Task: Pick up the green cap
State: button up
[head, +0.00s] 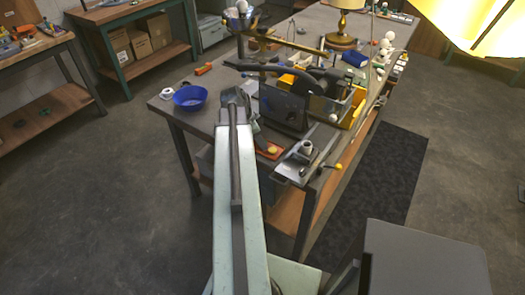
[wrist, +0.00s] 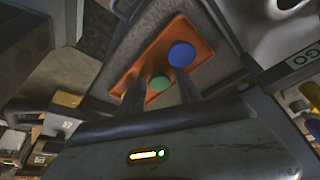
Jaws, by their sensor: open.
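The green cap (wrist: 160,83) is a small round disc lying on an orange tray (wrist: 146,57) in the wrist view. A larger blue disc (wrist: 182,54) lies beside it, farther up the tray. My gripper (wrist: 159,76) is open, its two dark fingers reaching over the tray. The green cap shows between the fingers, partly covered at its edges. I cannot tell whether the fingers touch it. In the head view, a red-orange tray (head: 264,154) with a small yellowish disc lies on the workbench, right of my arm; the green cap is not clear there.
The workbench (head: 215,116) is crowded. A blue bowl (head: 190,97) stands left of my arm. A yellow-edged bin (head: 352,108) and a grey metal fixture (head: 299,165) stand to the right. A lit lampshade (head: 475,22) fills the upper right corner. The floor left of the bench is clear.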

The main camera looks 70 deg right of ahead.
grip_shut()
jog(key=shift+r, duration=0.1)
notch_tip(320, 180, up, 10)
jog(key=p, duration=1)
jog(key=shift+r+p, duration=0.15)
jog(key=shift+p, duration=0.2)
